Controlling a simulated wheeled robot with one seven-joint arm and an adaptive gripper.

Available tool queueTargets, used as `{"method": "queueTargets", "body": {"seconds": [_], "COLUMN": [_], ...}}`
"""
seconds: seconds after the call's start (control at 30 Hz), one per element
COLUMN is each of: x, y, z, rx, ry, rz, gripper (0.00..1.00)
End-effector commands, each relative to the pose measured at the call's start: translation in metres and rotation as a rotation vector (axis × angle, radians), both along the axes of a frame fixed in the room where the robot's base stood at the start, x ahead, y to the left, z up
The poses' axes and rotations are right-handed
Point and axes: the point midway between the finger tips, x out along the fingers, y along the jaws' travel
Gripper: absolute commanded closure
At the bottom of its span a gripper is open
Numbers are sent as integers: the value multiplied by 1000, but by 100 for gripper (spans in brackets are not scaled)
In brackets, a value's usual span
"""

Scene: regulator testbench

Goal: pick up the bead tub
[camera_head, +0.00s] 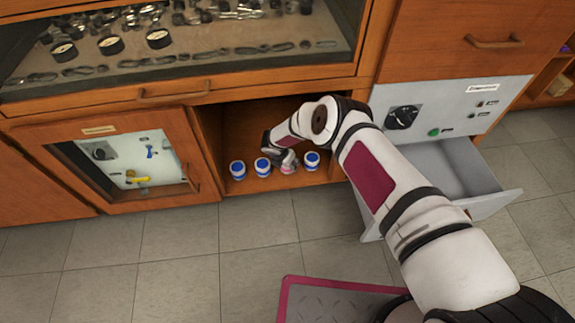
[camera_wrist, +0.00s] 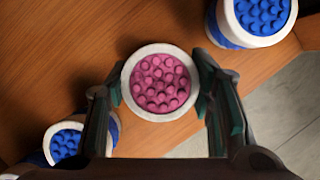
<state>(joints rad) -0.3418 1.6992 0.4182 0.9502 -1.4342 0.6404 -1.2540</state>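A white tub of pink beads (camera_wrist: 160,83) stands between the two fingers of my gripper (camera_wrist: 160,90) in the wrist view. One finger is on each side, very close to the rim; I cannot tell whether both press on it. In the head view the pink tub (camera_head: 288,169) is in the low open cubby, partly hidden by my gripper (camera_head: 284,160). The tub looks upright and appears to be at shelf level.
Blue-bead tubs stand in the same row: two at left (camera_head: 237,170) (camera_head: 262,167) and one at right (camera_head: 311,161). The right one also shows in the wrist view (camera_wrist: 262,14). A grey drawer (camera_head: 450,175) stands open at right.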

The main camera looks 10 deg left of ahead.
Motion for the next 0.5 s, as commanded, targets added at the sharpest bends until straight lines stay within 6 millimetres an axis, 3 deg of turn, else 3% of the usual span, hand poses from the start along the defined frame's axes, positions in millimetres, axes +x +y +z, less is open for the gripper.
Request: {"method": "queueTargets", "body": {"seconds": [0.03, 0.07, 0.5], "x": [0, 0, 0], "y": [0, 0, 0], "z": [0, 0, 6], "rx": [0, -1, 0], "ry": [0, 0, 0], "rz": [0, 0, 1], "gripper": [76, 82, 82]}}
